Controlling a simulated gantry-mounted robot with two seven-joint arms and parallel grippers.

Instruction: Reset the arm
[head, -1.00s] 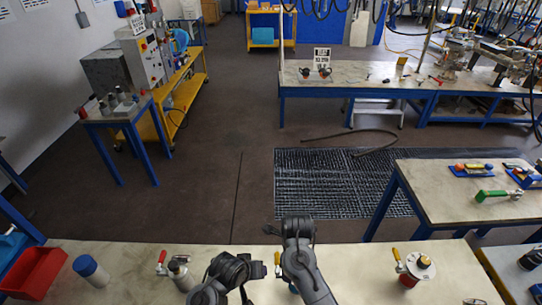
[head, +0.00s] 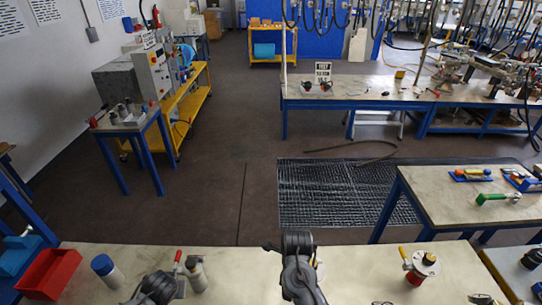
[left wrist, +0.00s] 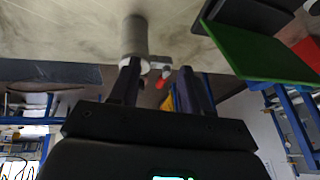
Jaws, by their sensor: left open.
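My left gripper (left wrist: 158,88) shows in the left wrist view with its two dark fingers apart and nothing clearly held between them. A grey cylindrical vessel (left wrist: 135,38) with a pale flange is beyond the left fingertip; I cannot tell whether they touch.
On the near bench (head: 350,258) are a red bin (head: 48,274), a white cylinder with a blue cap (head: 107,271), and a red-bodied vessel with a yellow handle (head: 420,267). A side table (head: 455,200) stands at the right. The bench between my right arm and the red-bodied vessel is clear.

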